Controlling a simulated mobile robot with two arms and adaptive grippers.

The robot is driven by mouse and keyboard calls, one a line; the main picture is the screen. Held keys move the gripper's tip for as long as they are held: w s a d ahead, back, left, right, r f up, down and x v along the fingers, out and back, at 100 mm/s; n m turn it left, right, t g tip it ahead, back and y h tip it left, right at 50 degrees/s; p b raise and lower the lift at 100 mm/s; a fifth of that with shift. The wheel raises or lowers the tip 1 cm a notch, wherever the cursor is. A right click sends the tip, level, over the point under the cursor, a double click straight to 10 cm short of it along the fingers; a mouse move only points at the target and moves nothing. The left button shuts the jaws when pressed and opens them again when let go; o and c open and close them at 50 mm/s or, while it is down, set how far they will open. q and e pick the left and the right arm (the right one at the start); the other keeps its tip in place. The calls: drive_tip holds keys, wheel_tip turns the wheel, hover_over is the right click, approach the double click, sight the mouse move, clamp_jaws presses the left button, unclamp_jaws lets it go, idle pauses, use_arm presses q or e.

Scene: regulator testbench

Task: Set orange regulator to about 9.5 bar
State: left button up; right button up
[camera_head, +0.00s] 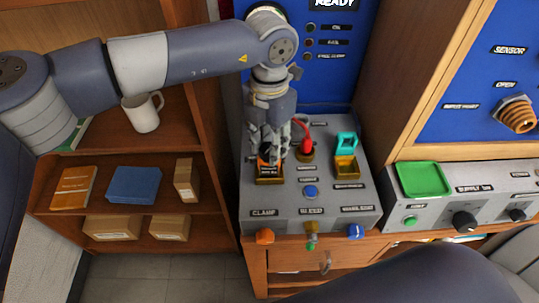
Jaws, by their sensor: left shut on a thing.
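A small orange-and-black unit (268,168), which looks like the orange regulator, sits in a yellowish holder (270,181) on the left of the grey bench panel. My left gripper (268,153) reaches down from above and is shut on the top of this unit. The fingers hide much of it, and any pressure reading on it is too small to read. An orange knob (265,236) is on the panel's front edge below the word CLAMP. My right gripper is not in view.
Right of my left gripper stand a red lever-like part (304,139) and a teal part (346,141) in a yellow holder. A blue button (310,191) and blue knob (355,231) are nearer. A green tray (424,178) lies right; shelves with a mug (144,114) stand left.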

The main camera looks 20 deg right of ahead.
use_arm(q)
drive_tip(key=m+b, duration=0.2)
drive_tip(key=b, duration=0.1)
drive_tip(key=shift+f+m, duration=0.25)
drive_tip(key=shift+m, duration=0.15)
drive_tip(key=m+b, duration=0.2)
drive_tip(key=shift+r+m, duration=0.1)
drive_tip(key=shift+m, duration=0.3)
drive_tip(key=m+b, duration=0.1)
drive_tip(key=m, duration=0.2)
drive_tip(key=shift+r, duration=0.1)
drive_tip(key=shift+r+m+b, duration=0.1)
drive_tip(key=shift+m+b, duration=0.55)
drive_tip(key=shift+m, duration=1.05)
drive_tip(key=o, duration=1)
drive_tip(key=shift+o, duration=0.2)
